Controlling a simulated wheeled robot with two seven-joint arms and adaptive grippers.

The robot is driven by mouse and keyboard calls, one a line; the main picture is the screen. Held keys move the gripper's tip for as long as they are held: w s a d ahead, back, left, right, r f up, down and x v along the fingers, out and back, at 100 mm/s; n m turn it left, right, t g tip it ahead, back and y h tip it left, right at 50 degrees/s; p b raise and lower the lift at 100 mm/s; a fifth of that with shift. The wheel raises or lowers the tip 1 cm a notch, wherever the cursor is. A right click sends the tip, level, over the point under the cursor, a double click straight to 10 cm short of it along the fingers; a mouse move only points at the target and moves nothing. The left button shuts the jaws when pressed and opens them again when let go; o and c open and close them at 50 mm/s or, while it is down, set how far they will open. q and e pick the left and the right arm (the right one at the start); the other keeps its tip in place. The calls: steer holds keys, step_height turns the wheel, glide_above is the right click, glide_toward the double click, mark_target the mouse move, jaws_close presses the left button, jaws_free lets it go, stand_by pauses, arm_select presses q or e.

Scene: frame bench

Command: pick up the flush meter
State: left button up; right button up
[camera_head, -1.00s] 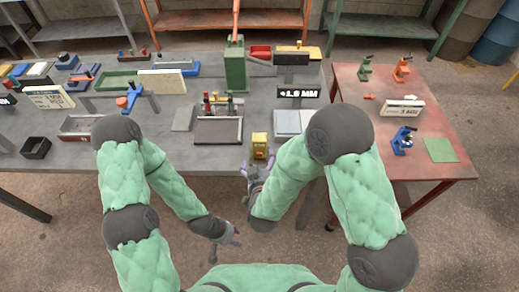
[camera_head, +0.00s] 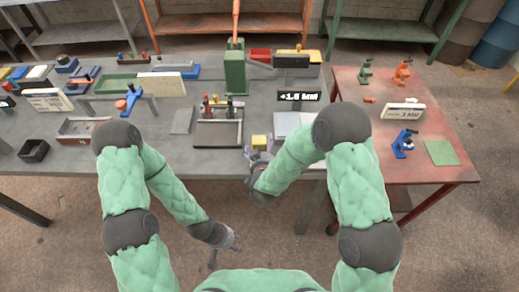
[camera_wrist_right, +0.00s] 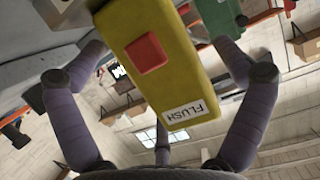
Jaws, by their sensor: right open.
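The flush meter (camera_head: 259,141) is a small yellow block at the front edge of the grey bench in the head view. In the right wrist view the flush meter (camera_wrist_right: 160,65) is large and close, with a red square and a FLUSH label. My right gripper (camera_head: 260,158) is at its near side and hides its lower part in the head view. In the wrist view the open fingers stand on either side of the block, with gaps visible. My left gripper (camera_head: 224,250) is low in front of the bench, away from the meter, its fingers spread and empty.
On the grey bench (camera_head: 200,160), a tray (camera_head: 218,141) with small tools stands left of the meter, and a pale plate (camera_head: 287,124) lies to the right. A dark display (camera_head: 299,96) stands behind. A red table (camera_head: 440,118) adjoins at the right.

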mark_target(262, 145)
steer(key=c, duration=1.3)
steer(key=shift+r, duration=0.15)
steer(key=shift+c, duration=0.2)
steer(key=shift+w+r, duration=0.1)
steer(key=shift+r, duration=0.1)
steer(key=r, duration=0.2)
steer(key=r+p, duration=0.1)
steer(key=shift+s+r, duration=0.2)
steer(key=shift+s, duration=0.05)
steer(key=w+r+p+v, duration=0.1)
steer(key=r+p+v, duration=0.1)
steer(key=v, duration=1.4)
steer(key=shift+w+a+r, duration=0.15)
steer(key=shift+w+r, duration=0.05)
steer(key=shift+r, duration=0.55)
steer(key=shift+w+f+b, duration=1.45)
steer(key=shift+w+f, duration=0.2)
steer(key=shift+w, duration=0.15)
steer(key=shift+w+f+b, duration=1.4)
steer(key=shift+w+f, duration=0.25)
steer(key=shift+w, duration=0.15)
steer(key=shift+w+f+b, duration=1.3)
steer(key=shift+w+f, duration=0.15)
steer(key=shift+w, duration=0.25)
steer(key=shift+w+f+b, duration=1.25)
steer(key=shift+w+f, duration=0.2)
steer(key=shift+w, duration=0.25)
